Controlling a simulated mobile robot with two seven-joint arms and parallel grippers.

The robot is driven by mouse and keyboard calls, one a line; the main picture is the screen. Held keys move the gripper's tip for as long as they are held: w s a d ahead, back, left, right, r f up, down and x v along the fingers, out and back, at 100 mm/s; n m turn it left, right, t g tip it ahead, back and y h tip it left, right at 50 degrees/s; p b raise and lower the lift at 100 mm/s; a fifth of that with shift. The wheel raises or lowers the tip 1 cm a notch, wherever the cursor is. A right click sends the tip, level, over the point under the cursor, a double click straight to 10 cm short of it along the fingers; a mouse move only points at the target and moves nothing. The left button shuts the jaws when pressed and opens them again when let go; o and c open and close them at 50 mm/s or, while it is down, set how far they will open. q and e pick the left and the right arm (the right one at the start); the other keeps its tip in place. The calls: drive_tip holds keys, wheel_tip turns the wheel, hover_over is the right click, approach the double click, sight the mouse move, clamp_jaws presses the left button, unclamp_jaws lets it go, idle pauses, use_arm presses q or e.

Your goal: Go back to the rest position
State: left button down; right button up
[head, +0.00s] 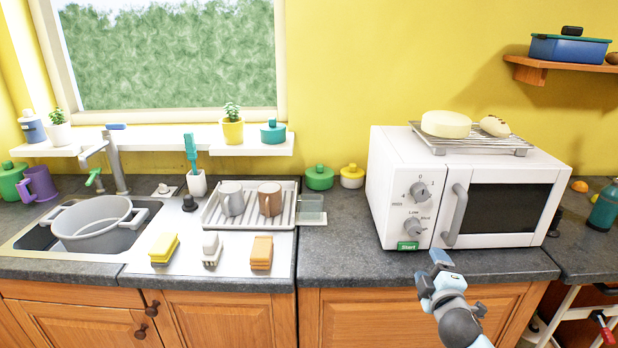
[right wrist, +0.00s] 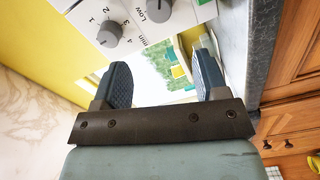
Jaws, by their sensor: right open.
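My right gripper (head: 438,262) is in front of the white microwave (head: 390,190), near its lower left corner and the counter's front edge. In the right wrist view my right gripper (right wrist: 163,82) has its two dark fingers apart with nothing between them. The microwave's door looks closed, with its grey handle (head: 456,216) upright beside the dark window. Its dials also show close by in the right wrist view (right wrist: 110,33). My left gripper is in neither view.
A wire rack (head: 475,142) with pale food lies on the microwave. To the left are a drying rack (head: 284,213) with two mugs, several brushes and sponges, and a sink (head: 22,240) holding a grey pot (head: 95,222).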

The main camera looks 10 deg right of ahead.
drive_tip(key=s+a+f+m+g+y+p, duration=0.3)
drive_tip(key=s+a+f+m+p, duration=0.1)
drive_tip(key=s+a, duration=0.6)
drive_tip(key=s+a+f+m+g+y+p, duration=0.3)
drive_tip(key=s+a+f+p, duration=0.4)
drive_tip(key=s, duration=0.8)
drive_tip(key=a+f+m+y, duration=0.1)
drive_tip(key=a+f+m, duration=0.1)
drive_tip(key=a, duration=0.1)
drive_tip(key=shift+a+g, duration=0.15)
drive_tip(key=shift+g, duration=0.15)
